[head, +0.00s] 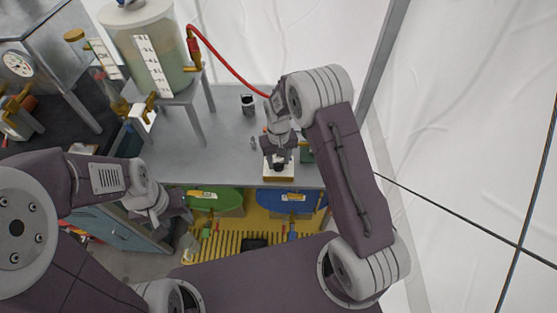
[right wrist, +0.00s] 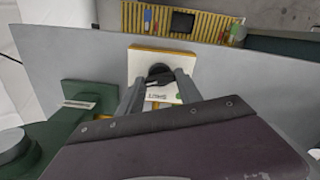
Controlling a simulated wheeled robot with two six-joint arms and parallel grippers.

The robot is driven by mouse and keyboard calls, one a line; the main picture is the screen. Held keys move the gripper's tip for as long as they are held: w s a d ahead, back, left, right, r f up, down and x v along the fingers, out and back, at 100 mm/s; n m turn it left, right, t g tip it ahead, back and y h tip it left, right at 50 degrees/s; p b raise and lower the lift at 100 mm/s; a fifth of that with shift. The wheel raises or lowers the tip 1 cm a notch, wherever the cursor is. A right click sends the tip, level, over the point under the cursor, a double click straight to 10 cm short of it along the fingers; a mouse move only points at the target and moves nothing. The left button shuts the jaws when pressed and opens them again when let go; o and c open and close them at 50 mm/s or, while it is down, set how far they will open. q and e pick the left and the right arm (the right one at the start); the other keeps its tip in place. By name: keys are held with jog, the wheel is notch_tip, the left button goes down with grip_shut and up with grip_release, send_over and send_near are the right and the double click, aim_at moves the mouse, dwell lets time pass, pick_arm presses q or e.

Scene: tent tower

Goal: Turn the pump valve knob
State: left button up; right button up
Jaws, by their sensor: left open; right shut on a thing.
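The pump valve knob (right wrist: 159,73) is black and sits on a white plate with a yellow edge (right wrist: 143,60). The plate also shows in the head view (head: 270,176), near the front edge of the grey table. My right gripper (head: 278,160) reaches down to the knob from above. In the right wrist view its two fingers (right wrist: 160,80) are shut on the knob, one on either side, and partly cover the plate. A small label and a green mark show on the plate. My left gripper (head: 182,215) is open and empty, low beside the table's front left.
A red hose (head: 228,65) runs from the clear tank (head: 150,50) towards my right gripper. A dark cup (head: 248,104) stands on the grey table (head: 200,150). Green (head: 215,199) and blue (head: 285,200) containers sit below on yellow slats.

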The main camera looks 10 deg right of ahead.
aim_at(279, 163)
jog(key=o, duration=1.4)
notch_tip(279, 163, up, 9)
jog(key=shift+r, duration=0.1)
